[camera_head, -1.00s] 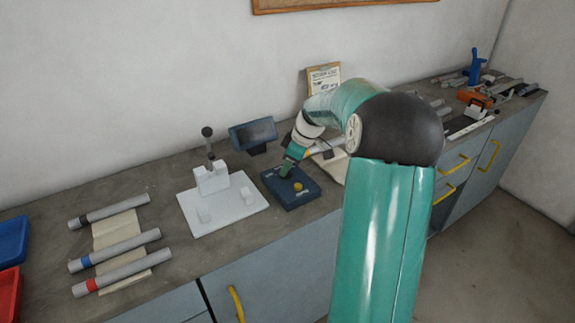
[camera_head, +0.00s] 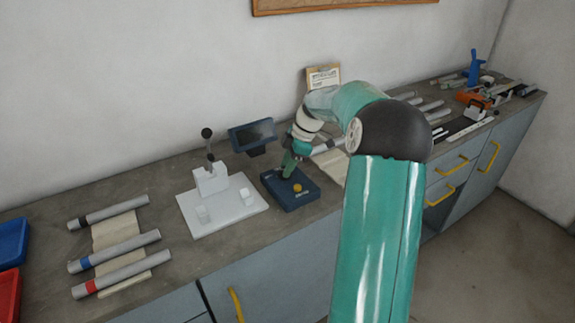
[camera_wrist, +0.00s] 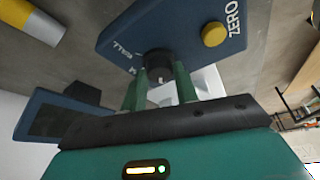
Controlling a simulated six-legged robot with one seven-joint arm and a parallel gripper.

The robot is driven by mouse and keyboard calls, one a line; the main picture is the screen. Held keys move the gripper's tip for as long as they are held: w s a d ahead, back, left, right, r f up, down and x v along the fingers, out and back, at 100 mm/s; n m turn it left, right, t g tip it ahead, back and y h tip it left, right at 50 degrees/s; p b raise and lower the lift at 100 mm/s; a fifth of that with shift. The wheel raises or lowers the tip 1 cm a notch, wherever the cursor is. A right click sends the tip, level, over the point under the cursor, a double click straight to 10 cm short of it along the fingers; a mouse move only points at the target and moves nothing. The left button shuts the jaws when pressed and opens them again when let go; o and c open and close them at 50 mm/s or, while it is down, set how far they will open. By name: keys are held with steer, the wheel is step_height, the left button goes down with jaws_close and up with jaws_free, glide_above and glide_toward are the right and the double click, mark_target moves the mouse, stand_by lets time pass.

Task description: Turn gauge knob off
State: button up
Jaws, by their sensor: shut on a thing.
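The gauge box (camera_head: 302,199) is dark blue and lies flat on the bench, with a yellow button (camera_head: 297,188) on top. In the wrist view the box (camera_wrist: 190,20) carries a black knob (camera_wrist: 158,62) beside the yellow button (camera_wrist: 214,34), which is marked ZERO. My gripper (camera_head: 287,174) points down at the box. In the wrist view my gripper (camera_wrist: 160,82) has its two green fingers on either side of the black knob, shut on it. The fingers hide part of the knob and its markings.
A dark display screen (camera_head: 253,134) stands behind the box. A white jig (camera_head: 222,204) with an upright lever is to its left. Several grey tubes (camera_head: 114,217) lie further left, near blue and red trays. A paper card (camera_head: 323,78) leans at the wall.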

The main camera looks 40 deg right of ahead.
steer(key=o, duration=1)
steer(key=shift+c, duration=0.2)
steer(key=v, duration=1.4)
steer(key=shift+w+a, duration=0.1)
